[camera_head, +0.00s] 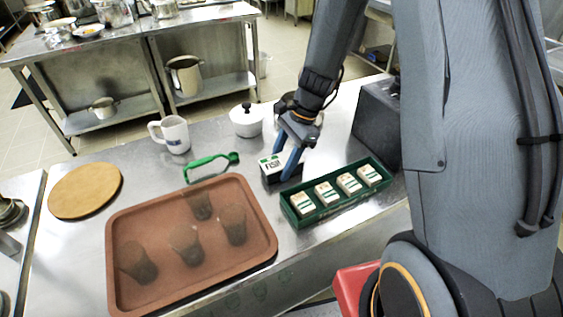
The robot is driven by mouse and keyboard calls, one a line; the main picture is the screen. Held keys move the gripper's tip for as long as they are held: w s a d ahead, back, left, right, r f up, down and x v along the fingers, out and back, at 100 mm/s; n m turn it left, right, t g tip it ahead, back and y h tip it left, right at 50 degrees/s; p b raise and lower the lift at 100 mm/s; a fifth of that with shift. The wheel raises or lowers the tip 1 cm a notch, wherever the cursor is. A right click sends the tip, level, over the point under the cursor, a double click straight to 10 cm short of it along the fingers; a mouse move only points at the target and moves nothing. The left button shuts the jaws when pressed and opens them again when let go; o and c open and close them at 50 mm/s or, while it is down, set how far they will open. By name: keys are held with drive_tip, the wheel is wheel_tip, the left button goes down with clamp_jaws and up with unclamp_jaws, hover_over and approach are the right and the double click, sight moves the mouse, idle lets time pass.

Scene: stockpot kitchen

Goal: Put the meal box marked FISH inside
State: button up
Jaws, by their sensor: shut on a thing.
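The meal box marked FISH (271,165) has a white and green label on top and dark sides. My gripper (286,154) has blue fingers and is shut on this box, one finger crossing in front of its right part. The box is at or just above the metal counter; I cannot tell whether it touches. To its right is a green tray (318,215) with several small white-topped boxes standing in a row. A dark grey box-like unit (378,118) stands behind that tray; its opening, if any, is hidden from here.
A brown tray (123,221) with several dark see-through cups lies front left. A green-handled tool (211,166), a white mug (171,134) and a lidded white pot (246,121) stand near the box. A round wooden board (85,191) lies at left.

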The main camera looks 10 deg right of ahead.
drive_tip(key=shift+f, duration=0.15)
drive_tip(key=o, duration=1.3)
drive_tip(key=shift+c, duration=0.2)
